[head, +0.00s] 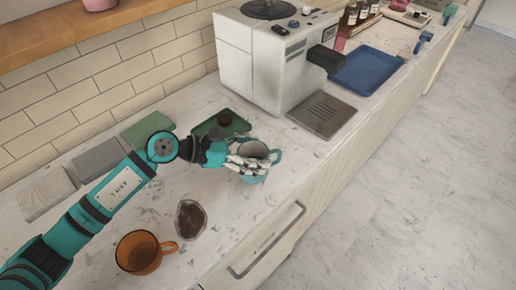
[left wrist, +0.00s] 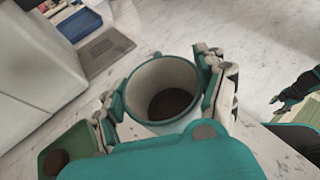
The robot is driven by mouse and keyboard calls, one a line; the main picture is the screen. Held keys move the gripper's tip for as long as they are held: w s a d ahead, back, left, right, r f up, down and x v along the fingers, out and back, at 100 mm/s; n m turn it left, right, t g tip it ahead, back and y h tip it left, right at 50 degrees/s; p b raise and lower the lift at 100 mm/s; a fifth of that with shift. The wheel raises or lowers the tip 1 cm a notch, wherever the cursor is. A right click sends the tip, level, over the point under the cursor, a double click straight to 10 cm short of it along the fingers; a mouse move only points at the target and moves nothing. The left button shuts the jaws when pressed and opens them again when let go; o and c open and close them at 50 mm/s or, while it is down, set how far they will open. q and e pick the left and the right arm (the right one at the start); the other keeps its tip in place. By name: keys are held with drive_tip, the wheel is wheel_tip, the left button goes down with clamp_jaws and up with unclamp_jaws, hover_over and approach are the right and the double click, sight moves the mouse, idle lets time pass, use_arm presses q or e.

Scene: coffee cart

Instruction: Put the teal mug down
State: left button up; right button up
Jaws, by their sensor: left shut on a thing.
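The teal mug (head: 256,179) is in my left gripper (head: 248,163), near the counter's front edge in the head view. In the left wrist view the mug (left wrist: 163,90) sits between the two fingers (left wrist: 160,92), with its white inside facing up and something dark at the bottom. The gripper is shut on it. I cannot tell whether its base touches the counter (head: 235,205). What looks like part of my right arm (left wrist: 296,91) shows at the right edge of the left wrist view; its finger state is unclear.
An orange mug (head: 138,253) and a dark brown patch or dish (head: 190,219) are on the counter at the front. A green tray (head: 208,127) with a dark round thing lies behind my gripper. The coffee machine (head: 262,60) and drip tray (head: 322,114) stand to the right.

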sight(261, 154)
use_arm(q)
drive_tip(key=shift+w+d, duration=0.2)
drive_tip(key=shift+w, duration=0.5)
drive_tip(key=shift+w+d+r, duration=0.1)
drive_tip(key=shift+w+d, duration=0.1)
drive_tip(key=shift+w, duration=0.3)
wheel_tip(261, 154, down, 2)
drive_tip(key=shift+w+f+p, duration=0.1)
drive_tip(key=shift+f+p, duration=0.15)
drive_tip(key=shift+p, duration=0.5)
drive_tip(key=shift+f, duration=0.5)
use_arm(e)
drive_tip(key=shift+s+r, duration=0.85)
use_arm(q)
drive_tip(key=shift+f, duration=0.1)
drive_tip(key=o, duration=1.5)
use_arm(e)
drive_tip(key=shift+w+f, duration=0.15)
